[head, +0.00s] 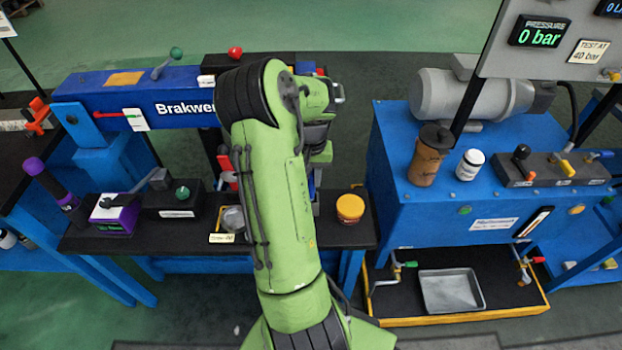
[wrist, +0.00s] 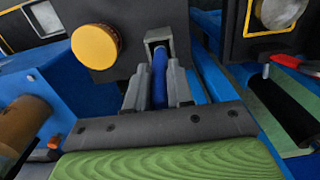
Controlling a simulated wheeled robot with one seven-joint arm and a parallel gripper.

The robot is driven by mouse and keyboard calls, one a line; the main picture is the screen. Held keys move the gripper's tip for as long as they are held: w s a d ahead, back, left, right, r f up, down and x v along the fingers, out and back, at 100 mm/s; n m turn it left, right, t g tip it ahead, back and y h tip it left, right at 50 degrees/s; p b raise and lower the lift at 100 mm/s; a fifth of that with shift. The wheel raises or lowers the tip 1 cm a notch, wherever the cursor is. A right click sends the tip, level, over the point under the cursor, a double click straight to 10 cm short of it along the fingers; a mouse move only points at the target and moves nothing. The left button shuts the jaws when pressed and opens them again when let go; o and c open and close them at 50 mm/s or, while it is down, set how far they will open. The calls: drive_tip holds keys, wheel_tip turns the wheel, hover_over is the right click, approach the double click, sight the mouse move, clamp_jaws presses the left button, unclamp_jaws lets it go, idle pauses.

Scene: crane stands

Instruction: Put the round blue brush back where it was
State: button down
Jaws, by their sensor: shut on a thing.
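My gripper (wrist: 158,88) shows in the wrist view with its two grey fingers closed around a slim, rounded blue thing (wrist: 159,72), which I take to be the round blue brush. Only part of it shows between the fingers; its far end is hidden, and I cannot tell whether it touches anything. A grey frame-like piece shows at the fingers' far end. In the head view my green arm covers the gripper and the brush.
A yellow-lidded jar (head: 350,206) stands on the dark bench shelf (head: 205,238), left of my fingers in the wrist view (wrist: 95,46). A metal cup (head: 232,218) sits in a yellow-outlined place. A brown bottle (head: 428,158) and white jar (head: 469,165) stand on the blue cabinet at right.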

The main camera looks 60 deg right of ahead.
drive_tip(key=c, duration=1)
unclamp_jaws()
drive_tip(key=shift+f, duration=0.1)
